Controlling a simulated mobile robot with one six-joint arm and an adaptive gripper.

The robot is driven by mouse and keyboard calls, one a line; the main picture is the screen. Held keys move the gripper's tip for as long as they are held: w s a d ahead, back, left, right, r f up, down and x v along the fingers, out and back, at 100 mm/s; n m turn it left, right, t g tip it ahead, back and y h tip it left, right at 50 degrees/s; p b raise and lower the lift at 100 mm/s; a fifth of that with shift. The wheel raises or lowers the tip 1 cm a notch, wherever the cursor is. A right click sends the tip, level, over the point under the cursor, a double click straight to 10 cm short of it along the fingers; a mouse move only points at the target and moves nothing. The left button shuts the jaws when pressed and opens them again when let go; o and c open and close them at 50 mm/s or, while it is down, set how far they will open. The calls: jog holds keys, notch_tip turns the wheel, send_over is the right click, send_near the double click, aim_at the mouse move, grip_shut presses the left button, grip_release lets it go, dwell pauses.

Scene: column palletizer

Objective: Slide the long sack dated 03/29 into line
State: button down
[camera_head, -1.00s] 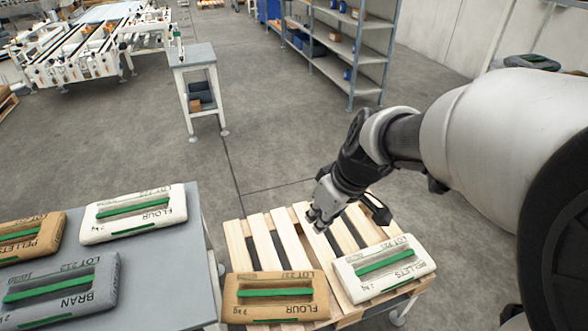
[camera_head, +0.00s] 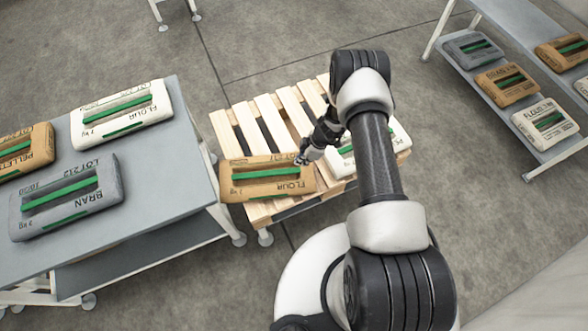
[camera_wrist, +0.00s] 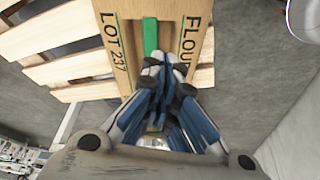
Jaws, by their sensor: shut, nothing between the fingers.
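A brown sack marked FLOUR (camera_head: 262,190) with a green band lies on the near left of the wooden pallet (camera_head: 250,122), close to its front edge. In the wrist view the same sack (camera_wrist: 186,55) reads LOT 237. A white sack (camera_head: 345,166) lies to its right, partly hidden behind my arm. I cannot read a date on either sack. My gripper (camera_head: 301,160) is shut and empty at the right end of the brown sack. In the wrist view my gripper (camera_wrist: 158,70) covers part of its green band; whether it touches is unclear.
A grey table (camera_head: 180,190) at the left holds a white FLOUR sack (camera_head: 122,114), a grey BRAN sack (camera_head: 66,196) and a brown PELLETS sack (camera_head: 25,150). A shelf (camera_head: 497,105) with several sacks stands at the right. The pallet's back slats are bare.

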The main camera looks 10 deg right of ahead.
aim_at(309, 176)
jog(key=b+x, duration=0.1)
jog(key=x, duration=0.2)
jog(key=b+x, duration=0.1)
jog(key=x, duration=0.3)
jog(key=b+x, duration=0.1)
jog(key=x, duration=0.2)
jog(key=shift+s+f, duration=0.25)
jog(key=shift+f, duration=0.05)
jog(key=d, duration=0.2)
jog(key=s+d, duration=0.1)
jog(key=d, duration=0.1)
jog(key=d+p, duration=0.1)
jog(key=d, duration=0.1)
jog(key=shift+s+d, duration=0.3)
jog(key=shift+s, duration=0.05)
jog(key=shift+s+d, duration=0.1)
jog(key=shift+d, duration=0.1)
